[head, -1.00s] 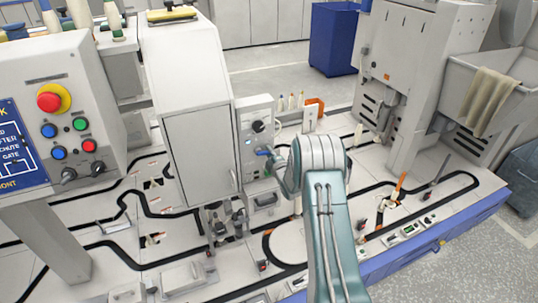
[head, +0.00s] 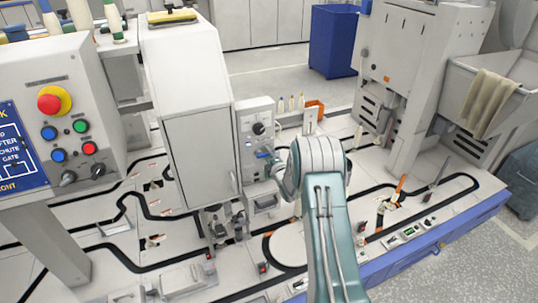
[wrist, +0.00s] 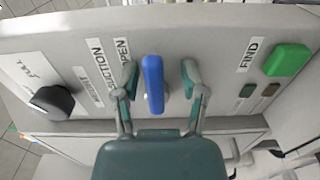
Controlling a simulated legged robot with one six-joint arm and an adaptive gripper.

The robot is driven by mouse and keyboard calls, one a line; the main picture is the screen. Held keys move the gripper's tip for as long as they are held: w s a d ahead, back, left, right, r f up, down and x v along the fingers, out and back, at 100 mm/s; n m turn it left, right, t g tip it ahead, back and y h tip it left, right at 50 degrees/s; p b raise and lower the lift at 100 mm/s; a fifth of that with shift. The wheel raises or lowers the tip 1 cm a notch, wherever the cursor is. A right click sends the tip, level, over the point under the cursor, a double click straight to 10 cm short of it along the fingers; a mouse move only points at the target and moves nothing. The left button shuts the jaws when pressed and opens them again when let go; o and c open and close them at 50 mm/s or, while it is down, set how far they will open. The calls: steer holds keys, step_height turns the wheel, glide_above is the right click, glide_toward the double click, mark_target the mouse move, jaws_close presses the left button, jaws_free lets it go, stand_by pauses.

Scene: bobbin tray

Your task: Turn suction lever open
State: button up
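The blue suction lever (wrist: 153,84) is on a grey panel (wrist: 218,50), beside printed labels; "OPEN" and part of "SUCTION" can be read. In the wrist view it points up and down. My gripper (wrist: 159,78) is open with one finger on each side of the lever. Gaps show between the lever and both fingers. In the head view the lever (head: 264,154) is a small blue spot on the panel's lower part. My wrist and arm hide most of my gripper there.
The same panel carries a black knob (wrist: 52,102) on the left and a green button (wrist: 287,60) by the label "FIND" on the right. A tall grey cabinet (head: 200,140) stands left of the panel. Blue bin (head: 333,42) stands behind.

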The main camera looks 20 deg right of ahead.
steer(key=shift+d+r, duration=0.1)
steer(key=shift+r, duration=0.05)
steer(key=shift+s, duration=0.2)
steer(key=s, duration=1.1)
steer(key=shift+s, duration=0.3)
